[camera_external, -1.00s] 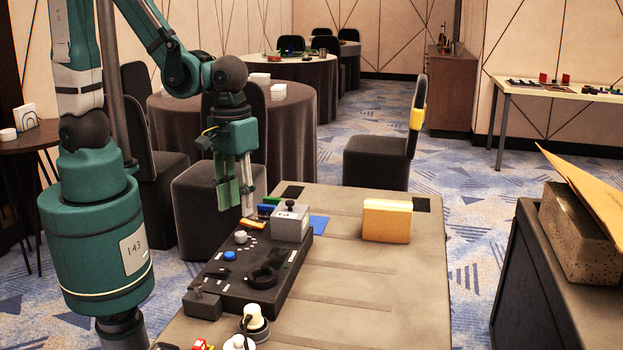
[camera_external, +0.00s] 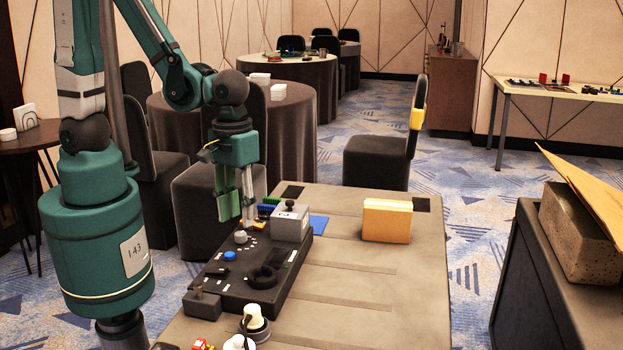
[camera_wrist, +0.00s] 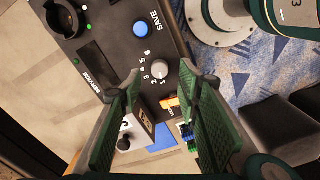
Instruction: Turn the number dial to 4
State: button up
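The number dial is a small light grey knob (camera_external: 240,237) on the black control panel (camera_external: 240,290). In the wrist view the dial (camera_wrist: 159,72) has white numbers 1 to 6 around its left and lower side. I cannot tell which number it points to. My gripper (camera_external: 242,218) is above the far left part of the panel, near the dial. In the wrist view my gripper (camera_wrist: 160,80) is open, with green ridged fingers apart and the dial showing between their tips. Nothing is held, and contact with the dial is not visible.
A blue SAVE button (camera_wrist: 141,28) and an orange piece (camera_wrist: 170,102) are close to the dial. A grey box with a black knob (camera_external: 290,222) stands at the panel's far end. A yellow block (camera_external: 387,220) stands on the table (camera_external: 350,285), whose right side is mostly clear.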

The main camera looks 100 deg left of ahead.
aim_at(240, 234)
jog(key=shift+f+b, duration=0.75)
jog(key=shift+f, duration=1.85)
jog(key=c, duration=0.9)
